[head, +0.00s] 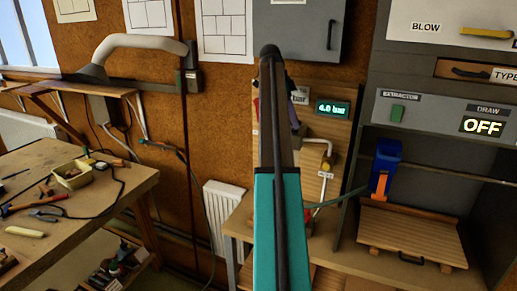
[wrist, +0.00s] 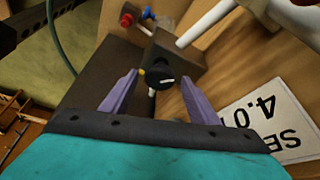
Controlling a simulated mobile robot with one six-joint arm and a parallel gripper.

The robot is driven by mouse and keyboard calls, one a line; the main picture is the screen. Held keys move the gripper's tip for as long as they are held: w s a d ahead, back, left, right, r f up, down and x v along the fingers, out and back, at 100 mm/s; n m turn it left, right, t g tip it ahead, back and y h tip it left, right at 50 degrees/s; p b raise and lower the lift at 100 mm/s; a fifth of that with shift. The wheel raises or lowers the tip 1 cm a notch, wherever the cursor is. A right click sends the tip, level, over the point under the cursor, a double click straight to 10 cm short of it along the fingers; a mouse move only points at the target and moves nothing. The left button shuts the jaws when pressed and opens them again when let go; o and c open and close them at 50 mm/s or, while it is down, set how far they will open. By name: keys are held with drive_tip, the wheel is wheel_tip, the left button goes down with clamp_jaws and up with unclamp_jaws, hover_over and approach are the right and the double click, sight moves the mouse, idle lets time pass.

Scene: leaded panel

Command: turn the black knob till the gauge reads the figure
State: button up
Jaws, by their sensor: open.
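The black knob (wrist: 161,76) shows in the wrist view on the front of a dark block, with a white pointer line on its face. My gripper (wrist: 160,90) is open, its two purple fingers on either side of the knob and apart from it in the picture. The gauge (head: 333,108) in the head view has a green display reading 4.0 bar. A white sign (wrist: 268,118) beside the knob, upside down in the wrist view, shows "SE" and "4.0", partly cut off. In the head view my arm hides the knob.
A white pipe (wrist: 208,22) rises close to the knob block. A red knob (wrist: 126,19) and a blue part (wrist: 148,13) sit behind it. In the head view a workbench with tools (head: 80,190) stands left, and a blue-orange device (head: 384,168) right.

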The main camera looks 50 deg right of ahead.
drive_tip(key=shift+f+n+b, duration=0.2)
drive_tip(key=shift+n+b, duration=0.5)
drive_tip(key=shift+b, duration=0.6)
